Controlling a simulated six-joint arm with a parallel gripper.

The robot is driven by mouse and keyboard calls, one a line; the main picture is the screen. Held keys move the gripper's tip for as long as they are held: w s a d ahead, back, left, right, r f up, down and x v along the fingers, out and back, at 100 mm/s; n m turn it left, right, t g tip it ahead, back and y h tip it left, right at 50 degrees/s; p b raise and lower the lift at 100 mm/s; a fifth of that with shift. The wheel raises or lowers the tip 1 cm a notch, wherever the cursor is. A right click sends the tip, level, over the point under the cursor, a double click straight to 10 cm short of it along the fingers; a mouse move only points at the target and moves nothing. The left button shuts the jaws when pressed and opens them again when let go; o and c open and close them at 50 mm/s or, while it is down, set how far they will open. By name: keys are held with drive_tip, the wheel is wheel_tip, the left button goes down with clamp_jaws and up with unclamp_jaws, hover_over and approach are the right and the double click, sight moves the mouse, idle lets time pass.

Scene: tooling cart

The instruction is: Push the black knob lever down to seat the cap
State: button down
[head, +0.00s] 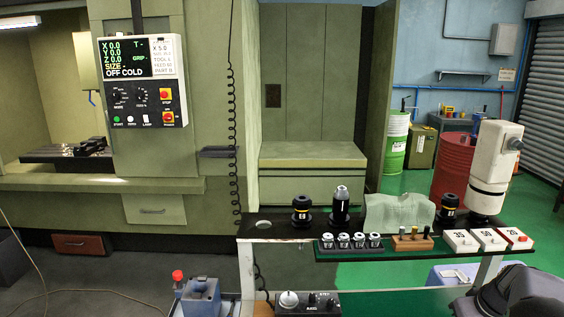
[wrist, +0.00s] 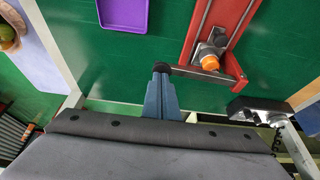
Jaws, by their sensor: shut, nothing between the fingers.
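In the wrist view, a red lever frame (wrist: 232,82) lies over a green surface. A short dark end (wrist: 179,70), seemingly the black knob, is on its left, partly hidden by my fingertips. An orange cap (wrist: 210,63) sits on a grey metal fitting (wrist: 205,50) inside the red frame. My gripper (wrist: 161,70) has its blue-grey fingers shut together and empty. Its tips overlap the knob end; I cannot tell whether they touch it. How far the cap is seated is not clear. The lever and cap do not show clearly in the head view.
In the wrist view, a purple tray (wrist: 123,28) lies left of the red frame, and a black-and-grey control box (wrist: 262,110) is at right. In the head view, a cart shelf (head: 290,222) carries tool holders, a grey cloth (head: 398,212) and white numbered blocks (head: 488,240).

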drive_tip(key=shift+r+p, duration=1.8)
drive_tip(key=shift+r, duration=1.1)
